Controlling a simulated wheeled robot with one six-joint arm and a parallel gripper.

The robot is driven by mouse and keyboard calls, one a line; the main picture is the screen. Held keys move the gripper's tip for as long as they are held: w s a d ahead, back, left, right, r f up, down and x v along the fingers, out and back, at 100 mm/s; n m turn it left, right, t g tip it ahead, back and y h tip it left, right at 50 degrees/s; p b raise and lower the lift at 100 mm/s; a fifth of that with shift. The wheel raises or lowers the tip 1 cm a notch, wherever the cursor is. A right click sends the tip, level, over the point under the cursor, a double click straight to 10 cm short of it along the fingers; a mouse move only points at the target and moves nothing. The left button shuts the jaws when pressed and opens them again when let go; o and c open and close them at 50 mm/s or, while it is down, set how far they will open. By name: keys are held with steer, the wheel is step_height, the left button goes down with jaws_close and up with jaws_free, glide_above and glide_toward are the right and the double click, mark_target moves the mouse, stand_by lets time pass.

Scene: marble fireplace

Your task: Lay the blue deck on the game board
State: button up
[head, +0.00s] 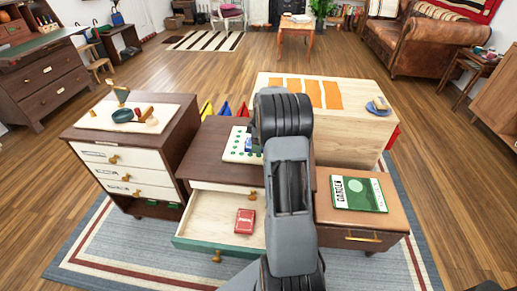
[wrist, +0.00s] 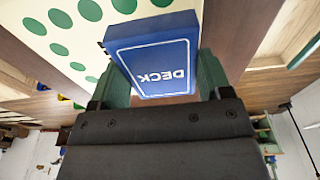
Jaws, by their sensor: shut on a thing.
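The blue deck (wrist: 155,62), a small box with "DECK" on it, is held between the green fingers of my gripper (wrist: 157,82) in the wrist view. In the head view a bit of the blue deck (head: 247,146) shows beside my arm, which hides the rest. The game board (head: 236,151) is cream with green dots and lies on the dark brown cabinet top; the board (wrist: 40,50) also shows in the wrist view. The deck overlaps the board's right edge in the wrist view. I cannot tell if they touch.
Below the board, an open drawer (head: 192,231) holds a red box (head: 245,221). A green game box (head: 358,194) lies on the tan cabinet at right. A wooden chest (head: 345,122) with orange strips stands behind. A white-drawered cabinet (head: 122,165) stands at left with a tray of small objects.

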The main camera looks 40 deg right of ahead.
steer(key=shift+d+f+b, duration=0.1)
steer(key=shift+f+b, duration=0.2)
steer(key=shift+f, duration=1.3)
steer(key=shift+f, duration=0.15)
steer(key=o, duration=1)
steer(key=shift+c, duration=0.2)
steer(key=r, duration=0.3)
steer(key=r+p, duration=0.1)
steer(key=r, duration=0.3)
steer(key=s+d+r+p, duration=0.1)
steer(key=r, duration=0.3)
steer(key=shift+r, duration=0.15)
steer(key=s+a+r+m+h, duration=0.15)
steer(key=s+a+r, duration=0.25)
steer(key=a, duration=0.5)
steer(key=s+a+r+m+y, duration=0.1)
steer(key=s+a+r+m, duration=0.2)
steer(key=a, duration=0.5)
steer(key=s+a+f+m+t, duration=0.2)
steer(key=s+a+m, duration=0.2)
steer(key=s+a, duration=0.5)
steer(key=s, duration=0.3)
steer(key=shift+s+m+h+p, duration=0.2)
steer(key=shift+m+h+p, duration=0.15)
